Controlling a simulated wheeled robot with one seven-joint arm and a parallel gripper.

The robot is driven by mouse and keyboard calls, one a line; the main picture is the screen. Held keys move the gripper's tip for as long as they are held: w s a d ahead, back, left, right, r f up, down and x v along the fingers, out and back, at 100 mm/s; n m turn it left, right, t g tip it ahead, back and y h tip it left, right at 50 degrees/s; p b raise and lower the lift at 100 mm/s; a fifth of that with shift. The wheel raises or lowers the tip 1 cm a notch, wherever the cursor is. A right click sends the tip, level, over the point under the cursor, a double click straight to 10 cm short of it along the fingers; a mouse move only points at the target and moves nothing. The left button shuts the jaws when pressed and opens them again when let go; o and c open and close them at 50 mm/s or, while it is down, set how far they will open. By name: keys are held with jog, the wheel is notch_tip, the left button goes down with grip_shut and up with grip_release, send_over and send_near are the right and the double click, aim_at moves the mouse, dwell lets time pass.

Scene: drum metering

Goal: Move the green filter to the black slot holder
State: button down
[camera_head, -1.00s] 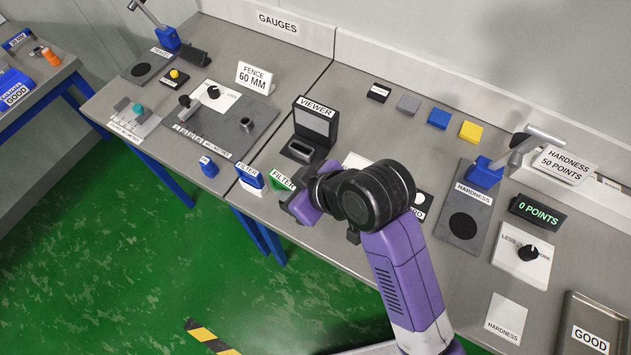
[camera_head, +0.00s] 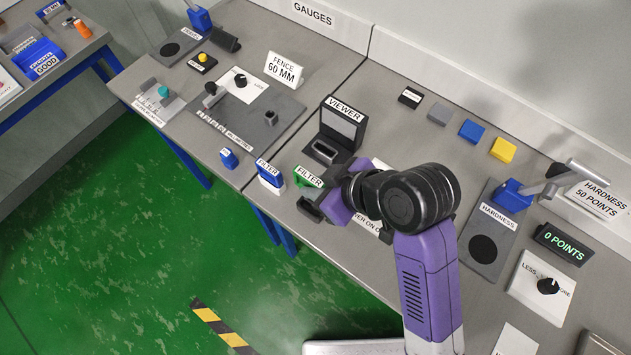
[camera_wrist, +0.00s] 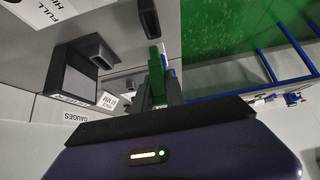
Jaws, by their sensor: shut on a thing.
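The green filter (camera_head: 309,178), with a white FILTER label, is at the front part of the bench, right of the blue filter (camera_head: 269,173). My gripper (camera_head: 314,197) is shut on the green filter; its fingers hide the lower part, so I cannot tell whether it touches the bench. The green filter also shows upright in the wrist view (camera_wrist: 155,76), with a bit of blue and white behind it. The black slot holder (camera_head: 325,152) stands just behind the green filter, in front of the VIEWER panel (camera_head: 341,124). Its slot looks empty. It also shows in the wrist view (camera_wrist: 101,50).
A small blue labelled block (camera_head: 228,158) stands left of the blue filter. The fence gauge panel (camera_head: 245,105) lies further left. Grey, blue and yellow blocks (camera_head: 472,131) line the back. The hardness tester (camera_head: 512,195) is at right. The bench's front edge is close to my gripper.

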jog(key=shift+f+b, duration=1.7)
jog(key=shift+f, duration=1.2)
jog(key=shift+p, duration=0.75)
jog(key=shift+f+b, duration=1.2)
jog(key=shift+f, duration=0.9)
jog(key=c, duration=1.3)
grip_release()
jog(key=shift+r, duration=0.1)
jog(key=v, duration=0.7)
jog(key=shift+d+r+b, duration=0.2)
jog(key=shift+r+b, duration=0.1)
jog(key=shift+s, duration=0.15)
